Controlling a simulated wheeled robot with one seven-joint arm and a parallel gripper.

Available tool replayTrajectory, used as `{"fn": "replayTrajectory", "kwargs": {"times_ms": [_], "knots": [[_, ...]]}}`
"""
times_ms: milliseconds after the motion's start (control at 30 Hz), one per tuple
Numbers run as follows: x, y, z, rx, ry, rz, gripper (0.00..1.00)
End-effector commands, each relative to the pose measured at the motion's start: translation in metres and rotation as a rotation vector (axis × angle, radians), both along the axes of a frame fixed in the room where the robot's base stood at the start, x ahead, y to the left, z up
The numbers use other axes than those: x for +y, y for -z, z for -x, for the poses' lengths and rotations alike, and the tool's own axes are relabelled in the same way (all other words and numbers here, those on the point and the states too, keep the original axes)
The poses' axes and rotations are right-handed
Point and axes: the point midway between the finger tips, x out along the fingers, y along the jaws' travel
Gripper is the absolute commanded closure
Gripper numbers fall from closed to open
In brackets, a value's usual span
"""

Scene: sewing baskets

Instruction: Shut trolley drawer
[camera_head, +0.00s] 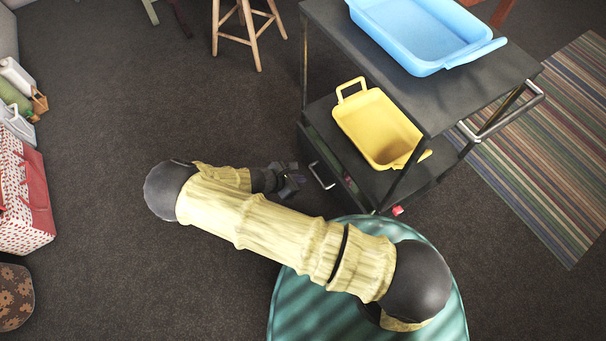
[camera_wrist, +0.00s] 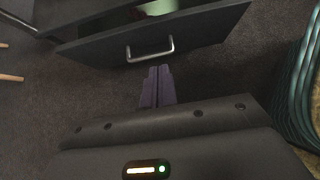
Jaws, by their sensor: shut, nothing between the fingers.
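The trolley (camera_head: 325,20) is dark, with a metal frame, and stands at the upper right of the head view. Its drawer (camera_head: 322,158) is low on the left side and has a silver bar handle (camera_head: 321,176). In the wrist view the drawer front (camera_wrist: 205,38) stands out from the body, part open, with something pale and green inside. The handle (camera_wrist: 150,52) shows at its middle. My gripper (camera_wrist: 157,70) is shut and empty, pointing at the drawer front just below the handle. A gap or contact there cannot be told. In the head view my gripper (camera_head: 290,180) is left of the drawer.
A blue tray (camera_head: 430,62) sits on the trolley top and a yellow tray (camera_head: 375,122) on the shelf below. A wooden stool (camera_head: 247,25) stands behind. Bags (camera_head: 22,200) stand at the left. The dark floor left of the trolley is clear.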

Motion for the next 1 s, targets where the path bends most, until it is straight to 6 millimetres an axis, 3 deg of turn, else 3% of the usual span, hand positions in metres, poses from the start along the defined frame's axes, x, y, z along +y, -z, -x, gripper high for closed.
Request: {"fn": "replayTrajectory", "kwargs": {"times_ms": [300,500,1000], "knots": [[0.020,0.017,-0.033,-0.042,-0.004,0.039,1.00],[0.037,0.018,-0.048,-0.037,0.002,0.044,1.00],[0.041,0.013,-0.051,-0.026,0.002,0.040,1.00]]}}
